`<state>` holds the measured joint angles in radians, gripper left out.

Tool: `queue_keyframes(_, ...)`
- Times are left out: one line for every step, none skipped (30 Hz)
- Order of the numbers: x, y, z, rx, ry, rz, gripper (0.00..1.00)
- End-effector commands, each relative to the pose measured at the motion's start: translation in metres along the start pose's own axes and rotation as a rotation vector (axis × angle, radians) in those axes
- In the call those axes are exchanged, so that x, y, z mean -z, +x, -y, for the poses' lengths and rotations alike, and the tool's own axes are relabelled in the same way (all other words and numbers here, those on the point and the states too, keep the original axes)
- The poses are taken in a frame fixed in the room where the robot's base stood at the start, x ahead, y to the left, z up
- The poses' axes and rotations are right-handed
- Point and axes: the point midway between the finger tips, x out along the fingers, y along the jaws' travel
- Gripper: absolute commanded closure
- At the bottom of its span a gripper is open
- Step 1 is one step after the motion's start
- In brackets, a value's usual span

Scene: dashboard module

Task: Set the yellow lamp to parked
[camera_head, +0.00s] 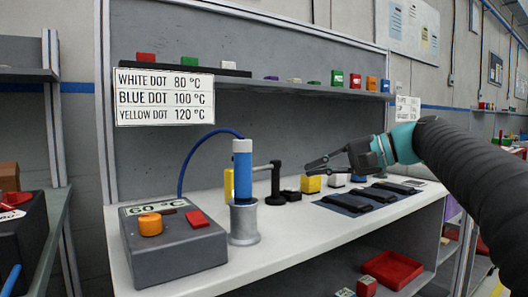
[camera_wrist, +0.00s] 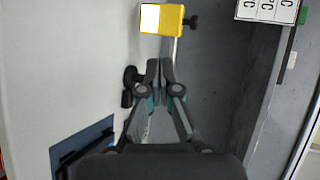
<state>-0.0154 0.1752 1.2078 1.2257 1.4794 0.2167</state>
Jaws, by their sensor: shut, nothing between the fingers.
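The yellow lamp (camera_head: 228,185) stands on the bench, mostly hidden behind a blue-handled tool. A grey arm links it to a dark upright post (camera_head: 275,182). In the wrist view the lamp head (camera_wrist: 174,20) is a yellow block with a bright white patch, at the top beyond my fingertips. My gripper (camera_head: 311,168) is right of the post, above the bench, pointing left. In the wrist view my gripper (camera_wrist: 160,66) is shut and empty, apart from the lamp head. Any parked marking cannot be made out.
A blue-handled tool (camera_head: 242,165) stands in a metal holder (camera_head: 243,222), beside a grey control box (camera_head: 172,250) with an orange knob. Small blocks, including a yellow one (camera_head: 311,184), and dark pads (camera_head: 348,203) lie under my gripper. A shelf (camera_head: 290,87) runs behind.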

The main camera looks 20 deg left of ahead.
Motion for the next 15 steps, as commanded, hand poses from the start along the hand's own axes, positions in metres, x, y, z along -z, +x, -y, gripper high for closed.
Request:
queue_keyframes(0.008,0.001,0.012,0.039,-0.001,0.026,1.00)
queue_keyframes(0.011,0.001,0.018,0.061,-0.002,0.040,1.00)
queue_keyframes(0.013,0.001,0.025,0.085,-0.005,0.058,1.00)
queue_keyframes(0.015,0.001,0.029,0.100,-0.006,0.068,1.00)
queue_keyframes(0.016,0.001,0.033,0.113,-0.008,0.076,1.00)
queue_keyframes(0.018,0.001,0.036,0.126,-0.010,0.086,1.00)
queue_keyframes(0.018,0.001,0.038,0.134,-0.010,0.093,1.00)
queue_keyframes(0.018,0.002,0.040,0.139,-0.012,0.097,1.00)
queue_keyframes(0.018,0.003,0.041,0.144,-0.013,0.100,1.00)
queue_keyframes(0.018,0.004,0.042,0.147,-0.013,0.102,1.00)
queue_keyframes(0.018,0.006,0.043,0.148,-0.013,0.103,1.00)
queue_keyframes(0.018,0.010,0.043,0.148,-0.013,0.104,1.00)
queue_keyframes(0.017,0.013,0.043,0.148,-0.013,0.104,1.00)
queue_keyframes(0.017,0.017,0.044,0.148,-0.013,0.104,1.00)
queue_keyframes(0.016,0.023,0.045,0.147,-0.013,0.105,1.00)
